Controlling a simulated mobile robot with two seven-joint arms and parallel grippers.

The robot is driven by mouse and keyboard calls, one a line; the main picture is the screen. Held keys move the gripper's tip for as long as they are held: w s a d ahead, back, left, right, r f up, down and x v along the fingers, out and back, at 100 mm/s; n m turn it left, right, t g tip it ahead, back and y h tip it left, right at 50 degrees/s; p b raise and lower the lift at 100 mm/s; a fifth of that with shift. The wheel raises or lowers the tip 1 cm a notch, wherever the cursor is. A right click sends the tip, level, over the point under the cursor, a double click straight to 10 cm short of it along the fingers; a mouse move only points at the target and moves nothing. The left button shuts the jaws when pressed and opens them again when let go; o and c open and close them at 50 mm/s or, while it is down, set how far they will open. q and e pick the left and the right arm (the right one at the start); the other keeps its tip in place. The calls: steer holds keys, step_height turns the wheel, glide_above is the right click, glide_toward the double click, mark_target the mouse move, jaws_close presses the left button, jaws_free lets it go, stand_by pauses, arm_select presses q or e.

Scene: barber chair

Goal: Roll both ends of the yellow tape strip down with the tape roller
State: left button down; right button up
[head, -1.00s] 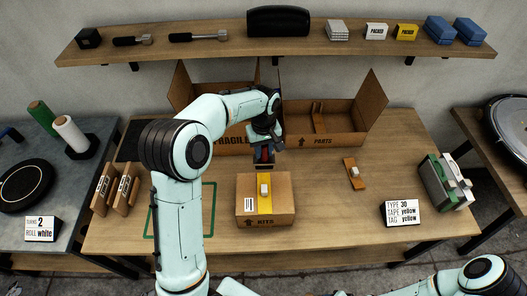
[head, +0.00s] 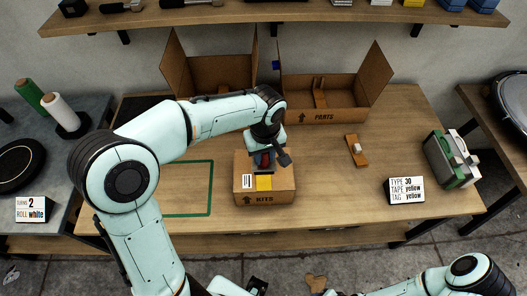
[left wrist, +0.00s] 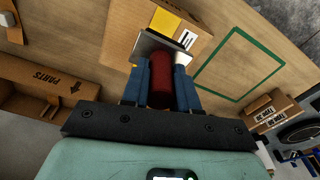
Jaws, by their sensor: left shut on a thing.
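A closed cardboard box (head: 280,183) marked KITS stands on the table. The yellow tape strip (head: 264,183) runs over its top and shows at the front end. The rest is hidden under my left gripper (head: 264,165). That gripper is shut on the red handle of the tape roller (left wrist: 160,80) and points down over the box. In the left wrist view, the roller's metal head (left wrist: 160,48) is at the box top beside the yellow tape (left wrist: 165,22). I cannot tell whether it touches.
Open cardboard boxes, one marked PARTS (head: 325,115), stand behind. A brown block with a pale roll (head: 356,150) lies right of the KITS box. A sign (head: 405,190) and green-and-white case (head: 452,158) stand further right. A green outline (head: 208,190) marks free table at left.

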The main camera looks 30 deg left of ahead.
mark_target(264, 168)
arm_select(q)
steer(key=shift+s, duration=0.1)
arm_select(e)
steer(key=shift+s, duration=0.15)
arm_select(q)
steer(key=shift+f+b, duration=1.05)
steer(key=shift+f, duration=0.55)
steer(key=shift+f+b, duration=0.7)
steer(key=shift+f, duration=0.3)
arm_select(e)
steer(key=shift+s+f, duration=0.35)
steer(key=shift+f, duration=0.35)
steer(key=shift+s+f, duration=0.3)
steer(key=shift+f, duration=0.35)
steer(key=shift+s+f, duration=0.35)
steer(key=shift+f, duration=0.35)
arm_select(q)
steer(key=shift+f, duration=0.4)
arm_select(e)
steer(key=shift+s+f, duration=0.15)
steer(key=shift+f, duration=0.15)
arm_select(q)
steer(key=shift+s+b, duration=0.1)
steer(key=shift+b, duration=0.25)
arm_select(e)
steer(key=shift+f, duration=0.1)
